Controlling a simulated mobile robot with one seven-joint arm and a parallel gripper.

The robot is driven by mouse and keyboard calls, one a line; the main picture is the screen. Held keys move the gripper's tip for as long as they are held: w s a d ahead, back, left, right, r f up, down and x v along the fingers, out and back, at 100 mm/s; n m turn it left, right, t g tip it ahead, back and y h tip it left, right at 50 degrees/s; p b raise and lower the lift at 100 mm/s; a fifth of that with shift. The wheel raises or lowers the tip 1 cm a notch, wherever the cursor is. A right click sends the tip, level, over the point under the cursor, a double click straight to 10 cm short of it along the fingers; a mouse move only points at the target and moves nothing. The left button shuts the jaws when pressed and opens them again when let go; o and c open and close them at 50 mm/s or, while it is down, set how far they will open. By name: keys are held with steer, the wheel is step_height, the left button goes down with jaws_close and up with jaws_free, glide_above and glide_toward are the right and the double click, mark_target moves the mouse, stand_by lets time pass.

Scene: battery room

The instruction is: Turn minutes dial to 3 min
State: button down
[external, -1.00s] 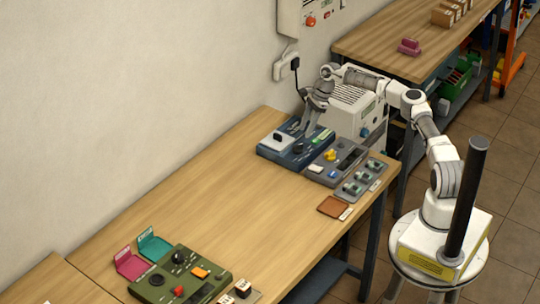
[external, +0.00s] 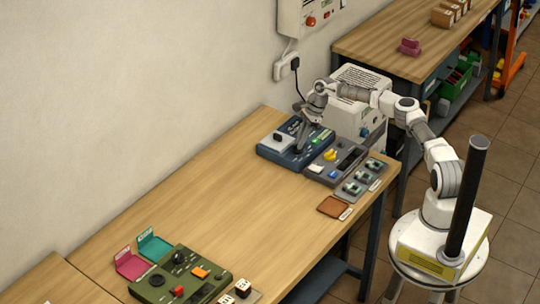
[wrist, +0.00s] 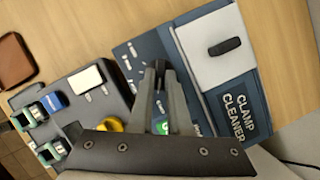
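In the wrist view my two grey fingers (wrist: 160,75) stand close together, with a small dark knob, apparently the minutes dial (wrist: 160,70), between the tips. They seem shut on it. The dial's scale and pointer are hidden by the fingers. A green button (wrist: 161,128) shows partly behind the gripper.
A grey device with a yellow knob (external: 330,155) stands close beside the cleaner. Green-topped parts (external: 363,176) and a brown pad (external: 332,206) lie nearer the edge. A white machine (external: 352,108) stands behind my arm. The bench middle is clear.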

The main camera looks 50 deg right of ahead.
steer(key=shift+r+p, duration=0.1)
steer(key=shift+p, duration=0.25)
steer(key=shift+s+r+m+t+p, duration=0.15)
steer(key=shift+m+t+p, duration=0.15)
steer(key=shift+m+p, duration=0.7)
steer(key=m+p, duration=0.1)
steer(key=m+h+p, duration=0.1)
steer(key=shift+a+r+m+t+p, duration=0.1)
steer(key=shift+a+m+t+p, duration=0.1)
steer(key=shift+m+t+p, duration=0.15)
steer(key=m+t+h+p, duration=0.1)
steer(key=m+p, duration=0.1)
steer(key=m, duration=0.1)
steer(key=shift+a+m+p, duration=0.1)
steer(key=shift+m+p, duration=0.15)
steer(key=shift+p, duration=0.05)
steer(key=m+h+p, duration=0.1)
steer(key=m, duration=0.1)
steer(key=shift+a+m, duration=0.15)
steer(key=shift+m, duration=0.25)
steer(key=m, duration=0.1)
steer(key=m+h, duration=0.2)
steer(key=m, duration=0.1)
steer(key=shift+a+f, duration=0.2)
steer(key=shift+f, duration=0.1)
steer(key=shift+m+g+h+b, duration=0.25)
steer(key=shift+m+h+b, duration=0.3)
steer(key=shift+m, duration=0.75)
